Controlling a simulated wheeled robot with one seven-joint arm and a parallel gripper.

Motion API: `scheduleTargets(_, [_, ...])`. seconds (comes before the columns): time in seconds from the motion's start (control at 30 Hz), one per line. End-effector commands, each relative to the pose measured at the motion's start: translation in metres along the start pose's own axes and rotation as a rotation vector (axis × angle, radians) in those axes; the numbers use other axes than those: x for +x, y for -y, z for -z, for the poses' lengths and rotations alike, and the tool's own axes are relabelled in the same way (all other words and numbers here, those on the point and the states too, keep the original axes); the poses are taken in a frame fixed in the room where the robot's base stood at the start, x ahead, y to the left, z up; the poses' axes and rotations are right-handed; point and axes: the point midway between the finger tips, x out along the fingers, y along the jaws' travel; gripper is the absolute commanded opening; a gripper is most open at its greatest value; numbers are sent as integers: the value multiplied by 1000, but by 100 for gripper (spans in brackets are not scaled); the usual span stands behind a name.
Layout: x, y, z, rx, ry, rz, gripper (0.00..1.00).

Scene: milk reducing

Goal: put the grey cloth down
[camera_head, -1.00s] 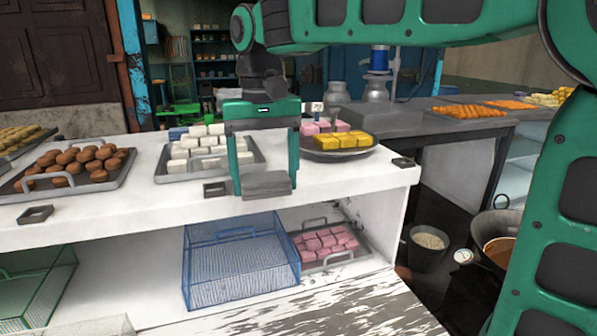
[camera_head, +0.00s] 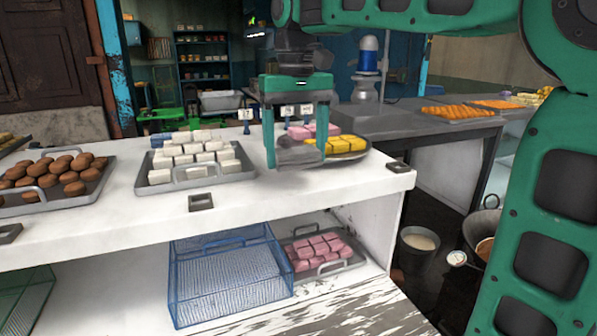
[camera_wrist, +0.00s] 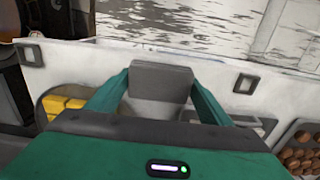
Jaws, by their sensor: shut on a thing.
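The grey cloth (camera_head: 301,153) looks like a flat, folded grey piece held between the two green fingers of my gripper (camera_head: 297,150). In the wrist view the cloth (camera_wrist: 161,80) spans the gap between the fingertips (camera_wrist: 160,88). My gripper is shut on it, over the right part of the white counter (camera_head: 235,203), in front of the plate of yellow and pink sweets. The cloth hides part of that plate. I cannot tell whether the cloth touches the counter.
A tray of white sweets (camera_head: 195,163) is left of my gripper, and a tray of brown balls (camera_head: 60,180) is farther left. The plate of yellow sweets (camera_head: 345,146) is close behind. A blue wire basket (camera_head: 228,275) and pink sweets (camera_head: 318,252) are on the shelf below.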

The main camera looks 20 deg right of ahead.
Motion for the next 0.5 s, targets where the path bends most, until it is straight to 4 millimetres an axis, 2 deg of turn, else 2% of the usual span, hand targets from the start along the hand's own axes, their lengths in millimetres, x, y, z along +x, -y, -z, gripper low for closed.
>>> scheduleTargets(0.2, [14,-16,16,1,0,0,49])
scheduleTargets(0.37, [21,-18,17,-1,0,0,49])
scheduleTargets(0.5, [39,-18,17,0,2,0,49])
